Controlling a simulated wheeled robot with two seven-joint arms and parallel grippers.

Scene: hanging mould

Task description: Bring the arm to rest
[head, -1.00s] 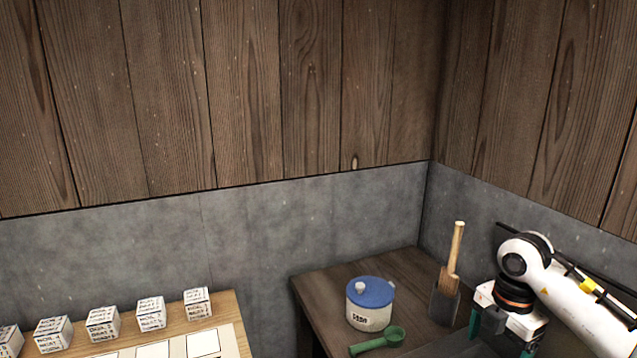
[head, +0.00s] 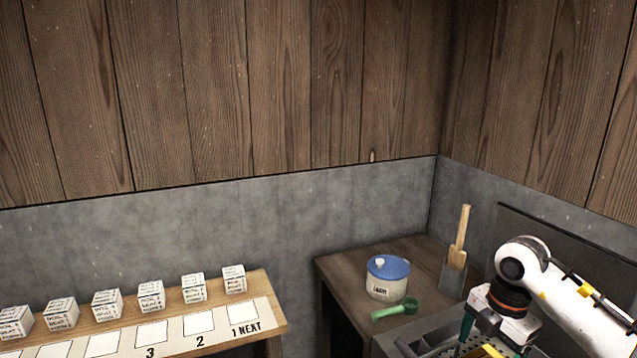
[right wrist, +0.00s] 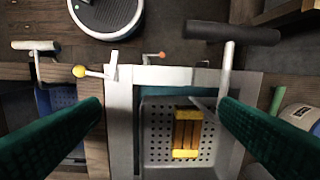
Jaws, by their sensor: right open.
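My right arm comes in from the right in the head view. My right gripper (head: 486,340) hangs pointing down at the lower right, right of the dark table, and is partly cut off by the lower edge. In the right wrist view its two green fingers stand wide apart, with nothing between them at the tips (right wrist: 160,112). Below them lies a grey perforated basin (right wrist: 160,145) holding a yellow and brown slatted piece (right wrist: 187,134). My left gripper is not in view.
A blue-lidded pot (head: 387,288), a green scoop (head: 398,309) and a wooden-handled tool (head: 456,262) are on the dark table (head: 340,266). Several printed white cubes (head: 151,296) line a numbered wooden shelf (head: 262,290) at left. A levered frame (right wrist: 120,120) surrounds the basin.

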